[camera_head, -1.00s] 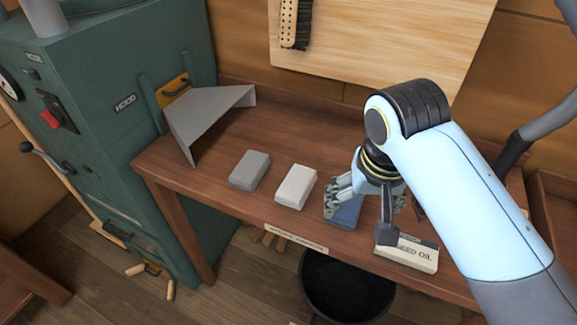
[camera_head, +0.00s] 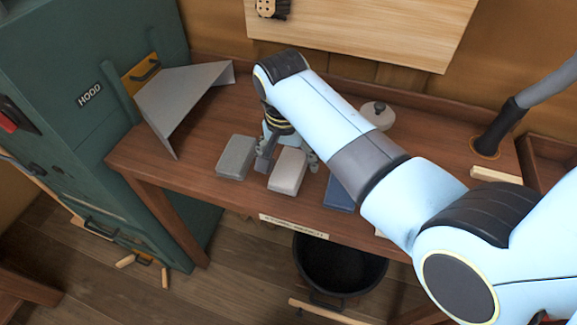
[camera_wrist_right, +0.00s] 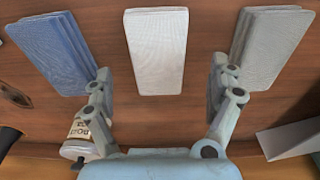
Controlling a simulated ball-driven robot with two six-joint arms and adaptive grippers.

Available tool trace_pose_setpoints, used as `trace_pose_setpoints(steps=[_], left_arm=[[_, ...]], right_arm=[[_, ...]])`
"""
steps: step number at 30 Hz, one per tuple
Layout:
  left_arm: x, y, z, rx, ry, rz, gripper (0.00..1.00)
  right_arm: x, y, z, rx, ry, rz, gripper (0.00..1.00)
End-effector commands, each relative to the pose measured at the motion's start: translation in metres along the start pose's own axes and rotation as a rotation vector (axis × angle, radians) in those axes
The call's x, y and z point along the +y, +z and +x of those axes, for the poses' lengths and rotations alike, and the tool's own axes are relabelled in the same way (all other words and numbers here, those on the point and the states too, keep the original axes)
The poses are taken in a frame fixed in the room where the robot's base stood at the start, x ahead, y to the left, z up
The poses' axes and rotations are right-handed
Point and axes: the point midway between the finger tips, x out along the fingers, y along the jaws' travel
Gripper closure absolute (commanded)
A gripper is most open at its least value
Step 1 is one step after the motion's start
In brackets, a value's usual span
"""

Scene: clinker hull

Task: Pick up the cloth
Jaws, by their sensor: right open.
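Three folded cloths lie in a row on the wooden bench: a grey one (camera_head: 236,157), a white one (camera_head: 287,175) and a blue one (camera_head: 338,194) partly hidden by my right arm. In the right wrist view the white cloth (camera_wrist_right: 156,50) is in the middle, the blue cloth (camera_wrist_right: 52,50) on the left and the grey cloth (camera_wrist_right: 270,48) on the right. My right gripper (camera_head: 289,160) is open and empty over the white cloth, its fingers to either side of it. The exact height above it is unclear. My left gripper is out of view.
A bent grey metal sheet (camera_head: 182,95) stands on the bench at the left, beside a green cabinet (camera_head: 60,120). A pale lidded pot (camera_head: 378,117) stands behind my arm. A black bucket (camera_head: 340,268) is below the bench's front edge.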

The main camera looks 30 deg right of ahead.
Motion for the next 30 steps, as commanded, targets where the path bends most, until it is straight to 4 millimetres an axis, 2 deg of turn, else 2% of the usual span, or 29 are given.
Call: trace_pose_setpoints(steps=[3,6,13,27,30], left_arm=[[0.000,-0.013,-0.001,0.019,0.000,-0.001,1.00],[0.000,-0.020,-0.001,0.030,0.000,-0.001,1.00],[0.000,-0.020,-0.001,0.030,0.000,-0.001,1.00],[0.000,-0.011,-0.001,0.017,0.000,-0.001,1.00],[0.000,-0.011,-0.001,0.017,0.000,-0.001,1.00]], right_arm=[[0.001,-0.001,0.018,0.000,0.002,0.000,0.10],[0.001,0.000,0.027,0.000,0.001,0.001,0.10],[0.001,0.000,0.029,0.000,0.000,0.001,0.10],[0.001,0.000,0.029,0.000,0.000,0.000,0.70],[0.001,0.000,0.029,0.000,0.000,0.000,0.70]])
